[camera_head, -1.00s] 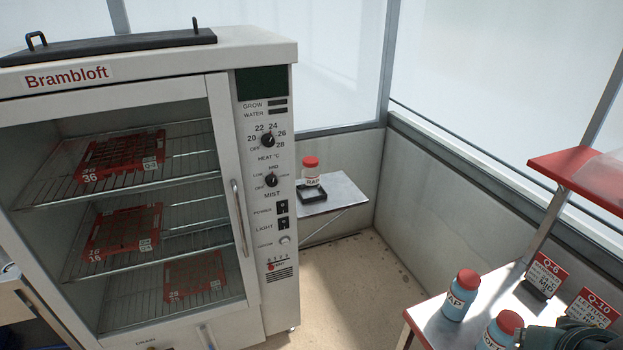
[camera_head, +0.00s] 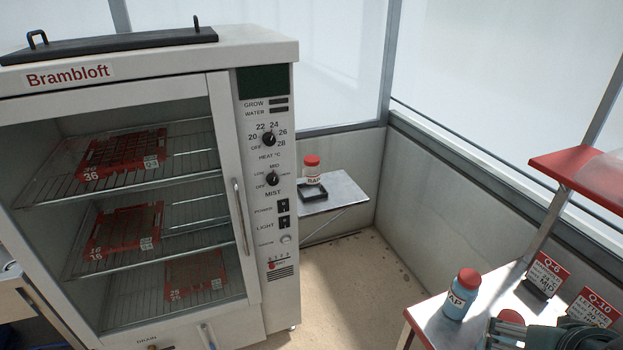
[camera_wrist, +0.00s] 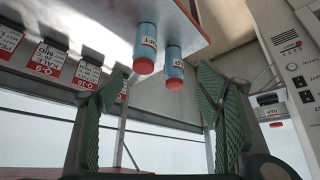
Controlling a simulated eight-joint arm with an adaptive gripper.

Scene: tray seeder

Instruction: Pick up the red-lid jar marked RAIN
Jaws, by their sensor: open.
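Two blue jars with red lids stand on the bench at the lower right. One jar (camera_head: 461,296) is clear of my gripper, with a label ending in what looks like "AP". The other jar's red lid (camera_head: 511,317) shows, its body mostly hidden by my gripper (camera_head: 560,338). In the wrist view, which looks inverted, both the nearer jar (camera_wrist: 146,42) and the farther jar (camera_wrist: 174,64) appear beyond my open, empty green fingers (camera_wrist: 160,100). A white jar with a red lid (camera_head: 312,170) stands on a side shelf.
Red-and-white cards (camera_head: 543,275) stand on the bench (camera_head: 425,318) beside the jars. A red-edged upper shelf (camera_head: 565,165) overhangs at the right. The white Brambloft cabinet (camera_head: 275,315) fills the left. A black square frame (camera_head: 313,193) lies by the white jar. The floor between is clear.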

